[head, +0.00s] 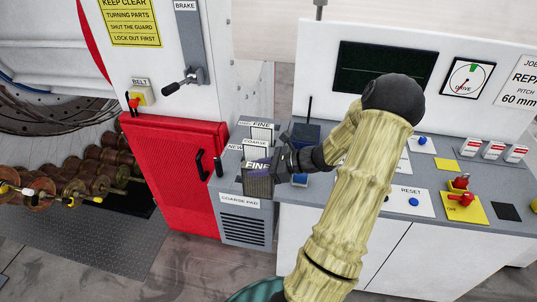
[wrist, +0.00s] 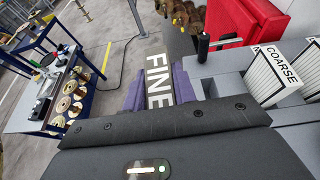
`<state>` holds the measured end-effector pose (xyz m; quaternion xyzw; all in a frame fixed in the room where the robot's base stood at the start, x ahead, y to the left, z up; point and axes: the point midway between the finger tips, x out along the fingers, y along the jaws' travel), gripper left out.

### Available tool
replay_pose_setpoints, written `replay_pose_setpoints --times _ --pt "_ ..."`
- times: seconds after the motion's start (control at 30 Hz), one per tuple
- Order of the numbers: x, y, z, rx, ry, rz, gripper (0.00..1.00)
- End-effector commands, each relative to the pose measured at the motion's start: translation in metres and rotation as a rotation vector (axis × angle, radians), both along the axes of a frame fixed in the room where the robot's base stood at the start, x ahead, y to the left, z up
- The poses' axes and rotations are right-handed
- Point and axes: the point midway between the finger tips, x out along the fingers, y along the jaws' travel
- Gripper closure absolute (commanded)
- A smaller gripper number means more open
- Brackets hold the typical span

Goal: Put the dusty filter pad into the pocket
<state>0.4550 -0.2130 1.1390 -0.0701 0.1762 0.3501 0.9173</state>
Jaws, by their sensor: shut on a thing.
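My gripper (head: 266,166) is shut on a dark grey pad (head: 258,187) with a white FINE label. In the wrist view, the purple fingers of my gripper (wrist: 158,92) lie on both sides of the FINE label, on the held pad (wrist: 158,68). The held pad is upright at the front of a grey vented unit (head: 232,205) with a COARSE PAD label. The pad's lower edge meets the unit's top in the head view; I cannot tell whether it is in a pocket. Dust on the pad cannot be made out.
A pale pleated COARSE pad (wrist: 275,80) stands behind the held one, with another labelled FINE (head: 262,131) farther back. A red cabinet door (head: 172,175) with a black handle (head: 199,163) is to the left. The console (head: 450,185) with switches is to the right.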

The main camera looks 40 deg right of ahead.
Motion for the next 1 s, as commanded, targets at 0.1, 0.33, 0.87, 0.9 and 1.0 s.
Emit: replay_pose_setpoints --times 0.1,0.33,0.87,0.9,1.0 --pt "0.011 0.02 -0.016 0.005 0.0 0.02 1.0" --pt "0.026 0.058 -0.045 0.006 -0.002 0.056 1.0" --pt "0.024 0.198 -0.159 0.005 0.013 0.198 1.0" --pt "0.022 0.205 -0.164 0.002 0.012 0.206 1.0" --pt "0.019 0.214 -0.17 -0.003 0.011 0.219 1.0"
